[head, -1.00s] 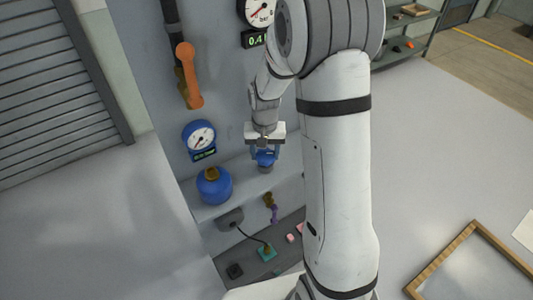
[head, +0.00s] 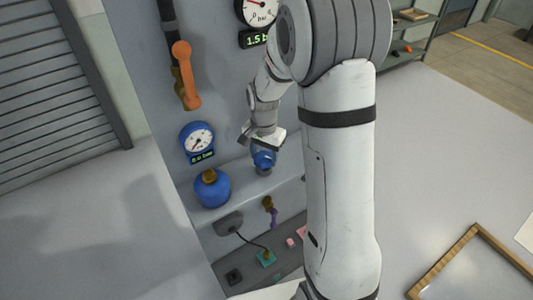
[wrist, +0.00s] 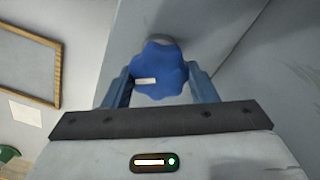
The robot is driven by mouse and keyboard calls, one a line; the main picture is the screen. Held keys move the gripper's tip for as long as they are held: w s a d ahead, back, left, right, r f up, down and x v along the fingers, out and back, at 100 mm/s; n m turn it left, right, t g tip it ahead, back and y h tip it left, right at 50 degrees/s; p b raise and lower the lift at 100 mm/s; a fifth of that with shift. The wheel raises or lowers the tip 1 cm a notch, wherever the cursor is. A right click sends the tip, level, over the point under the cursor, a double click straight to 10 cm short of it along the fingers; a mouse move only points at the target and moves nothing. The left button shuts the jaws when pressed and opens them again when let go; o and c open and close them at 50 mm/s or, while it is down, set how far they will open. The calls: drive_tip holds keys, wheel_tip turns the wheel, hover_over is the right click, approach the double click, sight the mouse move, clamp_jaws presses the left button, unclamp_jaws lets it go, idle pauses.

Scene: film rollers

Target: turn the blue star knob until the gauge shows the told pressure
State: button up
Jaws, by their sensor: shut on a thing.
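The blue star knob (wrist: 160,72) sits between the two blue fingers of my gripper (wrist: 160,88) in the wrist view, with a white mark on its face. In the head view my gripper (head: 263,150) is shut on the knob (head: 264,160), above a grey shelf, and is tilted. The white-faced gauge (head: 260,8) at the top is cut by the frame edge. Its digital display (head: 256,39) reads 1.5, and its unit is partly hidden by my arm.
A blue-rimmed gauge (head: 197,138) with its own small display is on the panel at left, above a blue rounded vessel (head: 212,189). An orange-handled lever (head: 187,75) hangs above them. A wooden frame (head: 450,262) lies at lower right.

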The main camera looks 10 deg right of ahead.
sight(263, 155)
drive_tip(key=shift+w+a+r, duration=0.1)
drive_tip(key=o, duration=0.9)
drive_tip(key=shift+c, duration=0.2)
drive_tip(key=shift+o, duration=0.6)
wheel_tip(263, 155, up, 8)
drive_tip(key=shift+f, duration=0.15)
drive_tip(key=s+r+n+t, duration=0.1)
drive_tip(key=s+r+n, duration=0.2)
drive_tip(key=s, duration=0.7)
drive_tip(key=s+r+n+t, duration=0.1)
drive_tip(key=s+r+n, duration=0.3)
drive_tip(key=s, duration=0.7)
drive_tip(key=shift+s+d+n+t, duration=0.15)
drive_tip(key=shift+d+n+t, duration=0.3)
drive_tip(key=shift+n, duration=0.25)
